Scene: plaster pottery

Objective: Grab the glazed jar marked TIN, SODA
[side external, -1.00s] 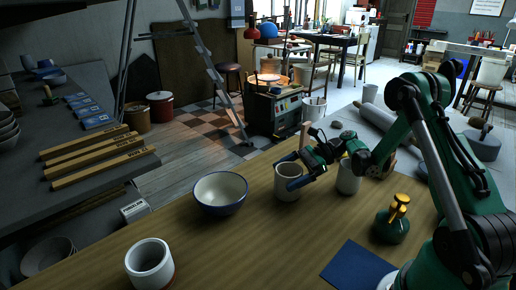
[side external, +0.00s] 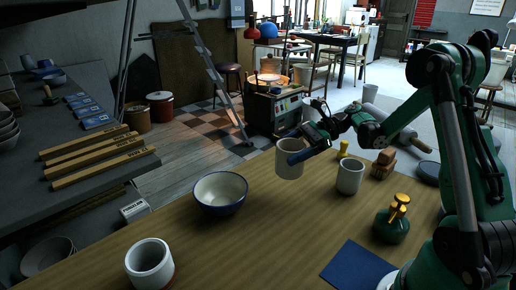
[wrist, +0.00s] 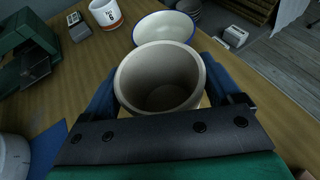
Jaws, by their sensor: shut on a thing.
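A pale glazed jar (side external: 289,165) is held in the air a little above the wooden table. My gripper (side external: 301,150) is shut on it, with blue fingers on either side of its wall. In the wrist view the jar (wrist: 160,60) is seen from above, upright or nearly so, and looks empty. No marking on it can be read. A second pale jar (side external: 350,177) stands on the table to its right. A third (side external: 149,264) stands at the front left; in the wrist view this appears as a white jar (wrist: 105,12) with small dark lettering, unreadable.
A white bowl with a blue rim (side external: 220,195) stands left of the held jar. A green container with a gold top (side external: 393,224) and a blue mat (side external: 357,272) are at the front right. Brown blocks (side external: 383,164) lie behind. The table's middle front is clear.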

